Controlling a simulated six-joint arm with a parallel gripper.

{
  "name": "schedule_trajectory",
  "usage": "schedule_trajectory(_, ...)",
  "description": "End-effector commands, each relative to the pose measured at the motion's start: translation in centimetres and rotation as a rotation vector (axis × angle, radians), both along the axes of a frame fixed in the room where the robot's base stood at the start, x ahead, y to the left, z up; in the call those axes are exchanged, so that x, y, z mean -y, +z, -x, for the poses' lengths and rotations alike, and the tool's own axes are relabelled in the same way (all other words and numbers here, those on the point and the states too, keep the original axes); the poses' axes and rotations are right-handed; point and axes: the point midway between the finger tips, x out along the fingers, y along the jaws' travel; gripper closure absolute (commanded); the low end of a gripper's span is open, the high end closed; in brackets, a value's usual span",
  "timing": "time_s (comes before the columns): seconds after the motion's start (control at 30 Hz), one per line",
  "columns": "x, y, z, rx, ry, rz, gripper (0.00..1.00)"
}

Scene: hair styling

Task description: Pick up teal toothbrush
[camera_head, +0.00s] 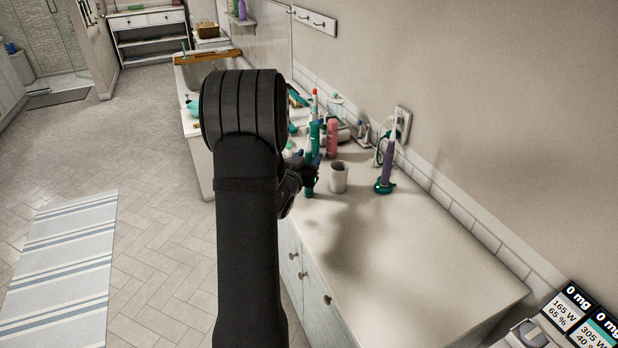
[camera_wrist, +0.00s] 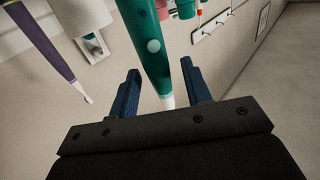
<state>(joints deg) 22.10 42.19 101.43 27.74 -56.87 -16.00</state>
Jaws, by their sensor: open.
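The teal toothbrush (camera_wrist: 150,45) fills the upper middle of the wrist view, with its white tip pointing down in the picture between my two fingers. In the head view a teal upright handle (camera_head: 314,139) stands just behind my gripper (camera_head: 308,178), partly hidden by it. In the wrist view my gripper (camera_wrist: 160,68) is open, one blue finger on each side of the brush. I see gaps between the brush and both fingers. Whether the brush lies fully within the jaws in depth is hard to tell.
A grey cup (camera_head: 338,177) stands close right of my gripper. A purple toothbrush (camera_head: 388,155) stands near the wall socket (camera_head: 402,124). A pink bottle (camera_head: 332,139) and other items crowd behind. The front right of the counter (camera_head: 430,260) is clear.

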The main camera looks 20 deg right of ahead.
Motion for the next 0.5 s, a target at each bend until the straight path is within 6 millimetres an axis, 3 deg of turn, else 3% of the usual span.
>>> schedule_trajectory(0.33,0.64,0.0,-0.69,-0.001,0.001,0.001,0.56)
schedule_trajectory(0.5,0.62,0.01,-0.68,-0.001,0.001,0.001,0.89)
